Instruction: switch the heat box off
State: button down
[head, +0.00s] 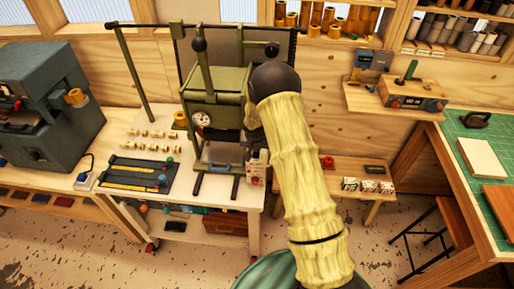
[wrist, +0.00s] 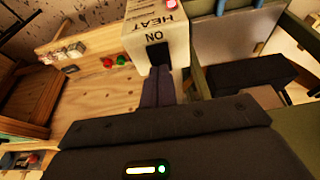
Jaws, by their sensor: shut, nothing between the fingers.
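The heat box (wrist: 160,25) is a cream box at the top of the wrist view. It shows upside down, with the words HEAT and ON and a pinkish-red lamp (wrist: 172,4) that looks lit. A dark switch area (wrist: 155,60) sits by the word ON, partly hidden by my fingers. My gripper (wrist: 157,75) is shut and empty, its fingertips right at that area; I cannot tell whether they touch it. In the head view the heat box (head: 256,167) stands at the press's right side, and my arm hides my gripper.
The olive-green press (head: 212,105) with its gauge stands directly left of my arm. A wooden bench (head: 350,168) with small blocks is to the right. A grey machine (head: 45,100) stands far left, and a green-matted table (head: 485,150) far right.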

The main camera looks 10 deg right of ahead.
aim_at(256, 158)
jog(key=shift+f, duration=0.2)
jog(key=shift+s+f, duration=0.1)
jog(key=shift+s, duration=0.05)
jog(key=shift+s+a+b, duration=0.25)
jog(key=shift+s+b, duration=0.05)
jog(key=shift+s, duration=0.4)
notch_tip(256, 158, up, 4)
jog(key=shift+s+a+r+p, duration=0.1)
jog(key=shift+p, duration=0.9)
jog(key=d+b+v, duration=0.1)
jog(key=b+v, duration=0.3)
jog(key=v, duration=0.6)
jog(key=shift+s+a, duration=0.15)
jog(key=shift+a, duration=0.3)
